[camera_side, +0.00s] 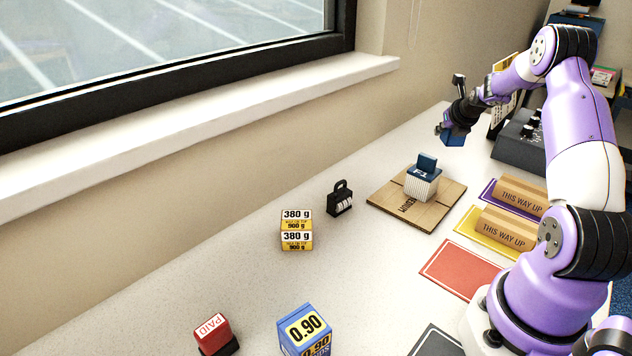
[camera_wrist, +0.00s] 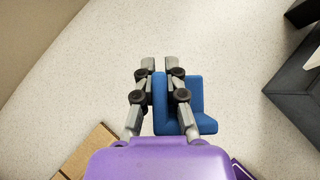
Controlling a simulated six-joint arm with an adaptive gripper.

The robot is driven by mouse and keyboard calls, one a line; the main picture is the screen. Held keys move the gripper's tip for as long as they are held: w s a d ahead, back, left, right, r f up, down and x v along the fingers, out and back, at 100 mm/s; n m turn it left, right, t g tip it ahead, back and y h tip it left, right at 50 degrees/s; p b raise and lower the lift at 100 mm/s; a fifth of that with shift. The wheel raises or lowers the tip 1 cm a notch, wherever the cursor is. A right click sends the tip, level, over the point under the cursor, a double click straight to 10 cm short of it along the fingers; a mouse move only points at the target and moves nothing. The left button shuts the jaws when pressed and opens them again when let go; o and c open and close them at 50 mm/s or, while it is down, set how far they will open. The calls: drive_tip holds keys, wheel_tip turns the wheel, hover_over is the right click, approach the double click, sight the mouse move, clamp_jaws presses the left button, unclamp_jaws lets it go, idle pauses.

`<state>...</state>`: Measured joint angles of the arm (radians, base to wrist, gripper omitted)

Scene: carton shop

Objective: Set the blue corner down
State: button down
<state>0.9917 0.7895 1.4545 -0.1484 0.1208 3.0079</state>
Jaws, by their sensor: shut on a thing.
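My gripper (camera_wrist: 160,68) is shut on a blue corner (camera_wrist: 200,103), an L-shaped piece, with its fingers on either side of one leg in the wrist view. In the side view my gripper (camera_side: 451,118) holds the blue corner (camera_side: 452,134) in the air, above the far part of the pale table (camera_side: 400,275). Another blue corner piece (camera_side: 427,162) sits on top of a white ribbed block (camera_side: 421,184) on the cardboard sheet (camera_side: 388,205). The gripper partly hides the held corner.
Brown cartons (camera_side: 506,229) lie on coloured mats to the right. A dark machine (camera_side: 523,146) stands at the far right. Bare table lies below the gripper.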

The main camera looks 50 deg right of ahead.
sight(438, 155)
drive_tip(key=shift+f, duration=2.25)
drive_tip(key=shift+f, duration=0.1)
drive_tip(key=c, duration=1)
unclamp_jaws()
drive_tip(key=shift+o, duration=0.2)
